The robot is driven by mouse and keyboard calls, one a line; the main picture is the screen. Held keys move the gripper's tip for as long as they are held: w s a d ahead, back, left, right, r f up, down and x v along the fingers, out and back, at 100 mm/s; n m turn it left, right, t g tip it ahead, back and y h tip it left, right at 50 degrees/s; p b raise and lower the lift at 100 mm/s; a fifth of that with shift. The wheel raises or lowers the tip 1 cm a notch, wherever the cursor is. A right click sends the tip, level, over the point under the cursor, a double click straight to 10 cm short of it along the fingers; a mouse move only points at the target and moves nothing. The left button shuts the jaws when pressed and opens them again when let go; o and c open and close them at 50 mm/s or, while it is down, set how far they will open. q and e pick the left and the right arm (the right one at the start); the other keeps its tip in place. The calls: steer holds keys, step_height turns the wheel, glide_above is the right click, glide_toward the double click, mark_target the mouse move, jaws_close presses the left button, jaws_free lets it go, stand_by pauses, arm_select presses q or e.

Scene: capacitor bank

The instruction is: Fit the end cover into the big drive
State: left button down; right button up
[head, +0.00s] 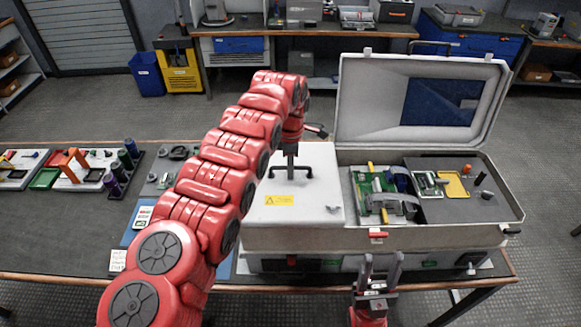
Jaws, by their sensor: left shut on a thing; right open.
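The big drive (470,235) is a large beige case on the bench. Its hinged lid (378,100) stands open, and electronics show in its right part. The end cover (318,208) is a pale flat panel with a yellow warning label and a black bar handle, over the left part of the drive. My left gripper (290,158) is shut on the cover's handle from above. Whether the cover lies flush or slightly raised, I cannot tell. My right gripper (381,270) is open and empty, low in front of the drive. My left arm hides the cover's left edge.
A green circuit board (374,188) and a small unit with a yellow frame (453,185) sit inside the drive. Coloured cylinders and trays (84,172) stand at the bench's left. A blue mat (133,222) lies partly behind my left arm.

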arm_select(q)
steer(key=c, duration=0.8)
jaws_free()
steer(key=shift+r+b, duration=0.35)
steer(key=shift+r, duration=0.05)
step_height(320, 180, up, 6)
steer(key=shift+d+f, duration=0.1)
steer(key=shift+f, duration=0.05)
step_height(320, 180, up, 11)
steer(key=p, duration=1.1)
steer(key=shift+p, duration=0.4)
steer(key=shift+f, duration=0.15)
